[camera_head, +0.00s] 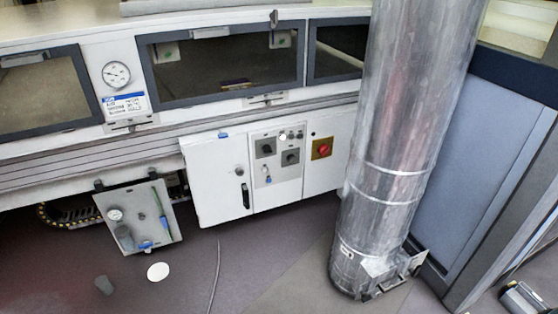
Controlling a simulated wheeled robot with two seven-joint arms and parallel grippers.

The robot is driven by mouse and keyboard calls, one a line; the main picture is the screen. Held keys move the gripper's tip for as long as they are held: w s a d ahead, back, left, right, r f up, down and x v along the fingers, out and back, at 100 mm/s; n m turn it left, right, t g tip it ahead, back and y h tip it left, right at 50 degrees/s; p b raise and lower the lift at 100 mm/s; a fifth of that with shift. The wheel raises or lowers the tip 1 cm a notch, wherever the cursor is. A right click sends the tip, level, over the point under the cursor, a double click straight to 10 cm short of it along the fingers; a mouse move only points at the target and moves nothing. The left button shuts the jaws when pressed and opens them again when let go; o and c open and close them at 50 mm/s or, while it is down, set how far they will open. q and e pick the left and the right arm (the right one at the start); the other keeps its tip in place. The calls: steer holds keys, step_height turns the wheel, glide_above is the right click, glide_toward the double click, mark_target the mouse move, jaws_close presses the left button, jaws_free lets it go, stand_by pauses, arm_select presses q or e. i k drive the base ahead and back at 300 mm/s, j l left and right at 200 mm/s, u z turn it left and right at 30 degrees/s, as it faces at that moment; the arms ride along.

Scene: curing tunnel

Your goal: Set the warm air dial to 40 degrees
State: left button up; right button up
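A grey control panel (278,162) is on the front of the white cabinet below the tunnel. It carries two dark square-backed dials, an upper left dial (265,148) and a lower right dial (291,157). Their markings are too small to read, so I cannot tell which one is the warm air dial or where it points. A round white gauge (116,75) with a dark needle is on the tunnel wall above a blue and white label. Neither of my grippers shows in the head view.
A red rotary switch (322,148) on a yellowish plate is right of the panel. A thick metal duct (397,150) stands close by on the right. A tilted plate with a small gauge (138,220) is at lower left. Floor before the cabinet is mostly clear.

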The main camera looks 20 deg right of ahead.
mark_target(291, 158)
steer(key=l+z, duration=0.15)
steer(key=l, duration=0.3)
steer(key=i+l+z, duration=0.2)
steer(key=l, duration=0.2)
steer(key=l+z, duration=0.15)
steer(key=l, duration=0.3)
steer(key=i+l+z, duration=0.2)
steer(key=l, duration=0.2)
steer(key=i+l+z, duration=0.15)
steer(key=l, duration=0.2)
steer(key=i+l+z, duration=0.2)
steer(key=l, duration=0.2)
steer(key=k, duration=0.05)
